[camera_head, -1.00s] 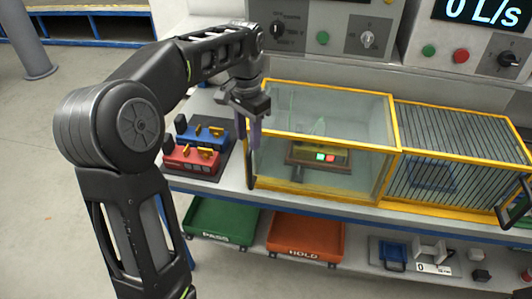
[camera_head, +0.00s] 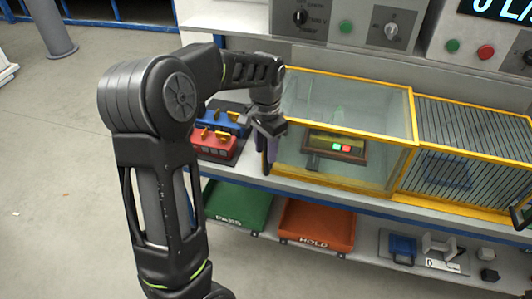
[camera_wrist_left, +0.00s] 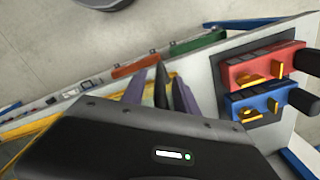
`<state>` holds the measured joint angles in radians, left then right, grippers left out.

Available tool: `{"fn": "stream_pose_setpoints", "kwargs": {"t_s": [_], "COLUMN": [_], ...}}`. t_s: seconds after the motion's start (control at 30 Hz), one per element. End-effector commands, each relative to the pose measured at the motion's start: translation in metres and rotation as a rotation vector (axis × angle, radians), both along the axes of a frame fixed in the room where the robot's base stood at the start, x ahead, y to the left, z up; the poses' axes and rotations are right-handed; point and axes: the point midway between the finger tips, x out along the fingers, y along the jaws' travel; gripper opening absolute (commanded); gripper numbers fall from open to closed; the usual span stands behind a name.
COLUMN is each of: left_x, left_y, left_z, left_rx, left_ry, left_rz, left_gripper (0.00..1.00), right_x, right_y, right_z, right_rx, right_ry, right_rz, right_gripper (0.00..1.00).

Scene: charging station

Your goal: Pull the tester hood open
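The tester hood (camera_head: 392,102) is a clear box with a yellow frame, and it looks closed over a yellow-and-dark device (camera_head: 336,147) with green and red lights. A black upright handle (camera_head: 266,166) is at its front left edge. My left gripper (camera_head: 268,150) is at this handle, fingers pointing down. In the left wrist view, the black handle (camera_wrist_left: 161,86) stands between the two purple fingers, with gaps visible on both sides. The left gripper looks open around it; contact cannot be told.
A barred yellow guard (camera_head: 470,140) adjoins the hood on the right. Red (camera_head: 212,148) and blue (camera_head: 226,122) blocks stand on a dark base left of the hood. Green PASS (camera_head: 240,206) and orange HOLD (camera_head: 316,226) trays lie on the shelf below. Open floor lies at the left.

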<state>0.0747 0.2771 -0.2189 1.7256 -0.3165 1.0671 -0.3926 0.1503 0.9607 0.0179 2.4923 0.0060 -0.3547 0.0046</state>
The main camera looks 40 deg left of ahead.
Motion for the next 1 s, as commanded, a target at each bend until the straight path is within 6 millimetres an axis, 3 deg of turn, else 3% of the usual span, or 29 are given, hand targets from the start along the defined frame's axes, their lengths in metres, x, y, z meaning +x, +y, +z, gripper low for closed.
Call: {"fn": "stream_pose_setpoints", "kwargs": {"t_s": [0.2, 0.5, 0.93, 1.0], "left_x": [0.000, 0.000, 0.000, 0.000], "left_y": [0.000, 0.000, -0.001, -0.001], "left_z": [-0.021, -0.023, -0.023, -0.023], "left_rx": [0.000, 0.000, -0.001, -0.001], "left_ry": [0.000, -0.001, 0.000, 0.000], "left_rz": [-0.001, 0.000, -0.002, -0.002], "left_gripper": [0.36, 0.36, 0.01, 0.00], "right_x": [0.000, 0.000, 0.000, 0.000], "right_y": [0.000, 0.000, 0.000, 0.000], "right_z": [0.002, 0.002, 0.002, 0.002], "right_rx": [-0.001, -0.001, -0.001, -0.001], "right_ry": [0.001, 0.001, 0.001, 0.001], "right_rz": [-0.001, -0.001, -0.001, -0.001], "right_gripper": [0.36, 0.36, 0.36, 0.36]}}
